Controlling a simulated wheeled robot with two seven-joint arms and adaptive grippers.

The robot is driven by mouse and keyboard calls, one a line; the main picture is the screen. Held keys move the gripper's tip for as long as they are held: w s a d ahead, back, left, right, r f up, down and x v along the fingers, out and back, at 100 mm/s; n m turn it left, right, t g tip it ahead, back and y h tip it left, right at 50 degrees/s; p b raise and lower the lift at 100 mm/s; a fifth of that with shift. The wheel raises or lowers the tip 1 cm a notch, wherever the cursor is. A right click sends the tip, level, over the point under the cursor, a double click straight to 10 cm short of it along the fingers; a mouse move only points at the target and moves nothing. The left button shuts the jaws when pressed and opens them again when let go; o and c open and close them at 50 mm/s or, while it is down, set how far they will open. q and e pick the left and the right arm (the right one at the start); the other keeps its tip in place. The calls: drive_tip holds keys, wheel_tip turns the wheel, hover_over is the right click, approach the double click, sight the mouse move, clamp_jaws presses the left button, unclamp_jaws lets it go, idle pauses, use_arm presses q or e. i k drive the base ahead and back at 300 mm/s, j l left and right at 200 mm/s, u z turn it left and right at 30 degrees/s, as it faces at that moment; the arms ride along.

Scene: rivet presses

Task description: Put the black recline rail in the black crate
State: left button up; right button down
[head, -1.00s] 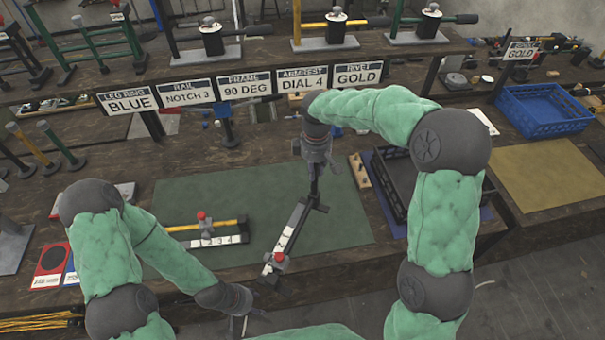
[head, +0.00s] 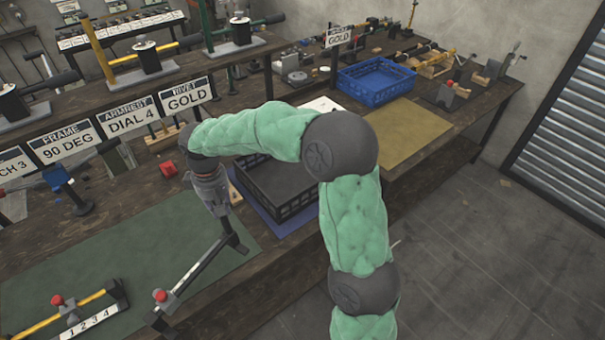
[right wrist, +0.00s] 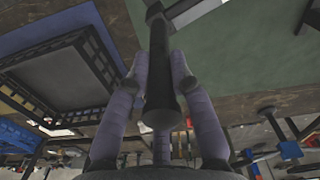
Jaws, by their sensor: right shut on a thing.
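The black recline rail (head: 205,261) hangs slanting from my right gripper (head: 222,211), with a red knob and a pale strip toward its lower end. In the right wrist view, the right gripper (right wrist: 159,66) is shut on the rail's dark end (right wrist: 158,88), one finger on each side. The black crate (head: 298,206) sits just right of the gripper in the head view, partly behind my right arm. Its inside looks empty where visible. It also shows at upper left in the right wrist view (right wrist: 97,62). My left gripper is out of view.
A green mat (head: 120,255) lies below the rail. A second rail with a yellow bar (head: 85,308) rests on it at lower left. A blue crate (head: 375,85) and a yellow mat (head: 405,133) are farther right. A raised shelf with labels (head: 187,94) stands behind.

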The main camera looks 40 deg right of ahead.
sight(285, 168)
drive_tip(key=k+l, duration=0.1)
drive_tip(key=l, duration=0.3)
drive_tip(key=k+l+u, duration=0.15)
drive_tip(key=l, duration=0.25)
drive_tip(key=k+l, duration=0.1)
drive_tip(key=l, duration=0.25)
drive_tip(key=k+l+u, duration=0.1)
drive_tip(key=l, duration=0.3)
drive_tip(key=k+l, duration=0.15)
drive_tip(key=l, duration=0.2)
drive_tip(key=u, duration=0.05)
